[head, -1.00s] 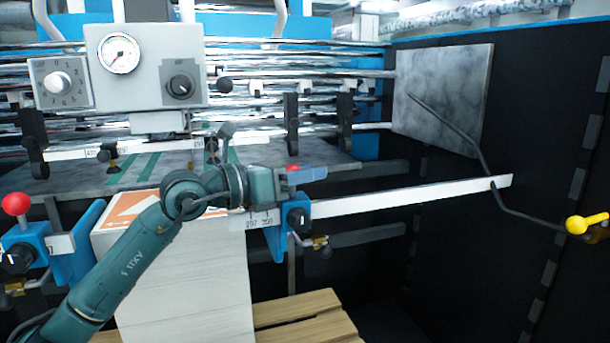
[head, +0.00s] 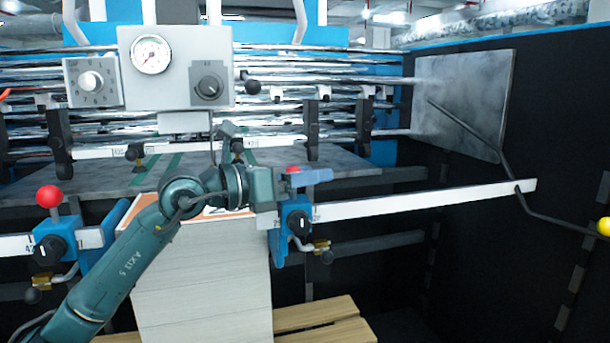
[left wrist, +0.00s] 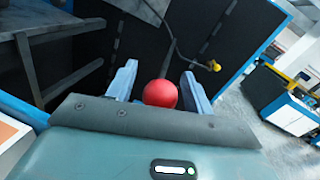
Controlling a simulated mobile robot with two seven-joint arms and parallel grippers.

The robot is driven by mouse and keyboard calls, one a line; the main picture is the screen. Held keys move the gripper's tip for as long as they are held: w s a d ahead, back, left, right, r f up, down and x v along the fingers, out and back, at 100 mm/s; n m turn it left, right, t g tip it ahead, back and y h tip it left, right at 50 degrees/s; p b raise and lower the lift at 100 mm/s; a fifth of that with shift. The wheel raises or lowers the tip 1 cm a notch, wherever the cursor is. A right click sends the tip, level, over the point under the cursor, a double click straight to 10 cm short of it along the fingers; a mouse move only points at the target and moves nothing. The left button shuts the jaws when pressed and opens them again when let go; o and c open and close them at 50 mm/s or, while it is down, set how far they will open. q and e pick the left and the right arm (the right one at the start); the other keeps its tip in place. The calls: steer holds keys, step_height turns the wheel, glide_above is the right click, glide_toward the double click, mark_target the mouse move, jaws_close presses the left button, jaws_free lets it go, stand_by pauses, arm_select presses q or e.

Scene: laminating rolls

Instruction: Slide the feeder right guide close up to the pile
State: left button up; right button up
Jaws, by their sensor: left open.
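The feeder right guide (head: 297,219) is a blue block with a black knob, on a white scale rail (head: 420,203). Its plate stands at the right side of the pile (head: 200,285), a tall white stack with an orange-edged top; no clear gap shows between them, and contact cannot be told. My left gripper (head: 305,174) is open above the guide, its fingers on either side of the guide's red ball (head: 292,169). The wrist view shows the red ball (left wrist: 160,93) between the two fingers. My right gripper is not in view.
The left guide (head: 55,240), blue with a red ball, stands left of the pile. A gauge panel (head: 175,65) hangs behind my arm. A bent rod with a yellow ball (head: 604,227) is at the right. A wooden pallet (head: 320,325) lies below.

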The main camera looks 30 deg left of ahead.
arm_select(q)
steer(key=shift+s+a+f, duration=0.1)
steer(key=shift+s, duration=0.05)
steer(key=b+v, duration=0.3)
steer(key=v, duration=0.2)
steer(key=shift+s+a, duration=0.1)
steer(key=shift+s, duration=0.05)
steer(key=shift+v, duration=0.9)
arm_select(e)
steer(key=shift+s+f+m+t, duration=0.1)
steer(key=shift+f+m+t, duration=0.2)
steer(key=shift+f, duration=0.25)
